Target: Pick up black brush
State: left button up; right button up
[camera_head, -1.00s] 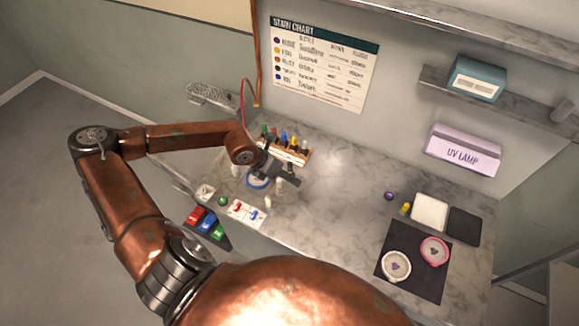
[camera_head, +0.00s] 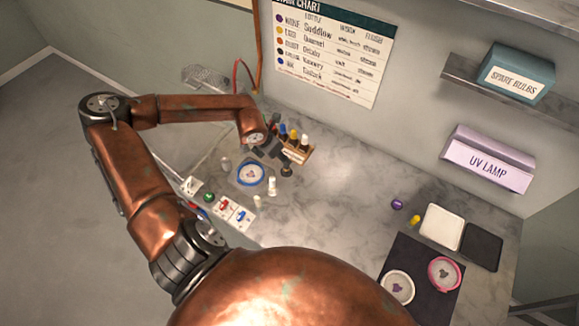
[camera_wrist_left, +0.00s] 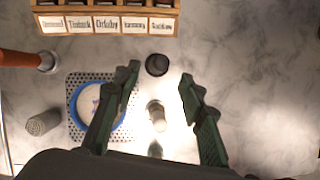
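A round black-topped item (camera_wrist_left: 157,65), which may be the black brush, stands on the marble counter below the labelled rack in the left wrist view. In the head view a dark item (camera_head: 287,169) stands just in front of the rack. It is seen from above, so I cannot make out bristles. In the head view my left gripper (camera_head: 272,151) is beside the rack and partly hidden by my arm. My right gripper is not in view.
A wooden rack (camera_wrist_left: 104,23) of capped bottles stands behind. A blue-rimmed dish (camera_head: 250,173) on a perforated mat lies left of the gripper. A small white bottle (camera_wrist_left: 157,115) stands between the fingers nearer the wrist. The middle counter (camera_head: 335,190) is clear.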

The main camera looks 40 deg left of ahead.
pick_arm(q)
jog(key=p+x, duration=0.1)
jog(key=x, duration=0.6)
jog(key=shift+w+f, duration=0.1)
jog(key=shift+f, duration=0.05)
jog(key=shift+c, duration=0.2)
grip_shut()
